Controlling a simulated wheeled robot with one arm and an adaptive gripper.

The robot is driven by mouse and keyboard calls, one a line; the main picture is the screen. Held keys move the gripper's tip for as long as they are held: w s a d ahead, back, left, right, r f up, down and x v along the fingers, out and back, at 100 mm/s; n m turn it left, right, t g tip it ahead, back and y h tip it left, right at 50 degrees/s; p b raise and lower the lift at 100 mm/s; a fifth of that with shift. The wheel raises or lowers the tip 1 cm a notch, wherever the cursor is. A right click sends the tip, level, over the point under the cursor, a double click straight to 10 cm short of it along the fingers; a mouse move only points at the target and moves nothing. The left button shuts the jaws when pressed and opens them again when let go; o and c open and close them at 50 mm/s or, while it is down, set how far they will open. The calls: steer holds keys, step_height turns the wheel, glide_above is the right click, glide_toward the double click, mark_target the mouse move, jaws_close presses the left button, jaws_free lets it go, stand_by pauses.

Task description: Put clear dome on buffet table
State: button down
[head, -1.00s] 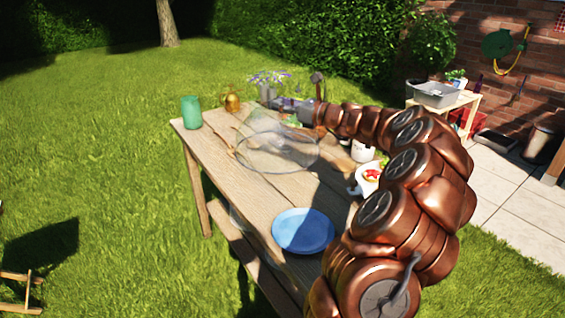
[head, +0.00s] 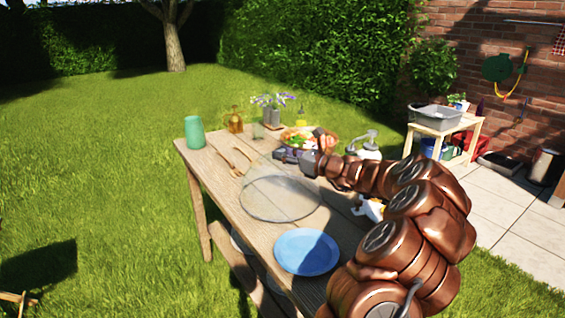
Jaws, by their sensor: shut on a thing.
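The clear dome (head: 279,199) is see-through and shows over the middle of the wooden buffet table (head: 215,177). Its round rim is low and looks close to the tabletop; I cannot tell whether it touches. My gripper (head: 290,155) is shut on the top of the dome, at the dome's far side in the head view. The fingertips are small and partly hidden by the wrist.
A blue plate (head: 307,252) lies at the near end. A green cup (head: 194,132), wooden utensils (head: 232,160), an amber bottle (head: 235,120), flowers (head: 272,101) and a food bowl (head: 312,140) stand around the far part. White crockery (head: 370,208) is partly behind my arm.

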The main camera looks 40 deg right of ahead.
steer(key=shift+f, duration=1.1)
steer(key=c, duration=0.8)
jaws_free()
steer(key=shift+f, duration=0.15)
steer(key=shift+o, duration=0.2)
steer(key=shift+s+d, duration=0.1)
steer(key=shift+s, duration=0.2)
steer(key=v, duration=1.1)
steer(key=shift+s, duration=0.2)
